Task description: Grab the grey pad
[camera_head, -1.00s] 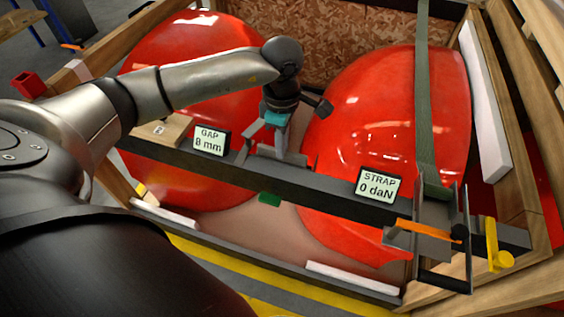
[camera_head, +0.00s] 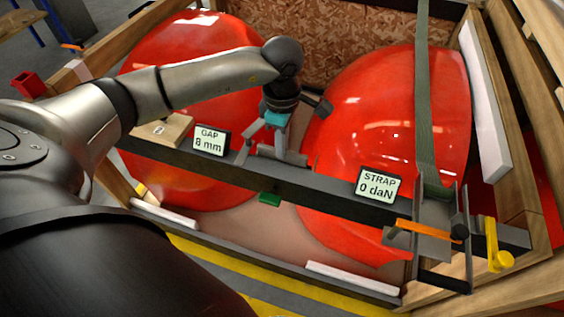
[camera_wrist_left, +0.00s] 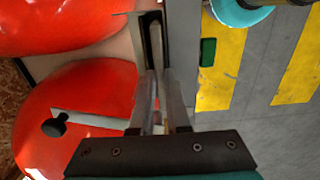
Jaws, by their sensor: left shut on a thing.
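My left gripper (camera_head: 268,150) is at the dark beam, in the gap between the two red nosecones (camera_head: 195,70) (camera_head: 385,110). In the left wrist view its two fingers (camera_wrist_left: 160,95) reach forward and are shut on a narrow grey piece at the beam, which I take for the grey pad (camera_wrist_left: 152,40). The fingers hide much of it, and its full outline cannot be told. In the head view the pad is hard to tell from the fingers and the grey bracket. My right gripper is not in view.
The beam carries a GAP display (camera_head: 209,141) reading 8 mm and a STRAP display (camera_head: 378,186) reading 0 daN. A green piece (camera_head: 270,198) sits below the beam. Wooden crate walls surround the nosecones.

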